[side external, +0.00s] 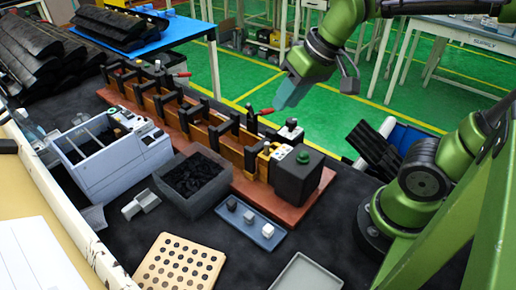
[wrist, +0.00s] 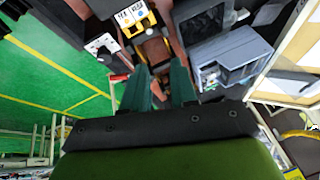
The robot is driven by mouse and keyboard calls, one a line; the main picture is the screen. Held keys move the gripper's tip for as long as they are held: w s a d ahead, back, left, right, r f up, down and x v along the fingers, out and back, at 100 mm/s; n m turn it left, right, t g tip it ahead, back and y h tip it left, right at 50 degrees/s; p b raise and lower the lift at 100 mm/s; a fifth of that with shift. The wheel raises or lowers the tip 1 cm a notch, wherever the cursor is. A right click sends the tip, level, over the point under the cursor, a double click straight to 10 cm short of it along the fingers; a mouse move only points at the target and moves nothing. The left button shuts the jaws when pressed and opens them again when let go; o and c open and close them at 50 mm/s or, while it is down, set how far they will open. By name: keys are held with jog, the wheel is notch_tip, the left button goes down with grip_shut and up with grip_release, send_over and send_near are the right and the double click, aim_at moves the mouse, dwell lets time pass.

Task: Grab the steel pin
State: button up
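I cannot clearly pick out the steel pin. A small pale upright piece (side external: 267,148) stands by the yellow block at the near end of the long clamp fixture (side external: 208,128), but it is too small to identify. My gripper (side external: 284,102), with teal fingers, is above the right part of the fixture, near a red clamp handle (side external: 266,111). In the wrist view my gripper (wrist: 158,72) has its fingers apart, with the fixture's orange-brown part (wrist: 154,50) showing between and beyond them. I see nothing held.
A black box with a green button (side external: 302,172) stands at the fixture's near end. A dark bin (side external: 193,180), a blue tray with small cubes (side external: 267,240), a holed board (side external: 160,282) and a grey tray (side external: 283,280) lie nearer. A grey-white divided box (side external: 125,165) is left.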

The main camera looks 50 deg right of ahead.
jog(key=w+r+n+g+h, duration=0.1)
jog(key=w+r+n+g, duration=0.1)
jog(key=w+n+g, duration=0.25)
send_over(267, 143)
jog(key=shift+n+g+h, duration=0.25)
jog(key=shift+n+h, duration=0.05)
jog(key=shift+n, duration=0.15)
notch_tip(267, 143, down, 10)
jog(key=shift+w+d+r, duration=0.1)
jog(key=shift+w+r, duration=0.05)
jog(key=shift+f, duration=2.75)
grip_shut()
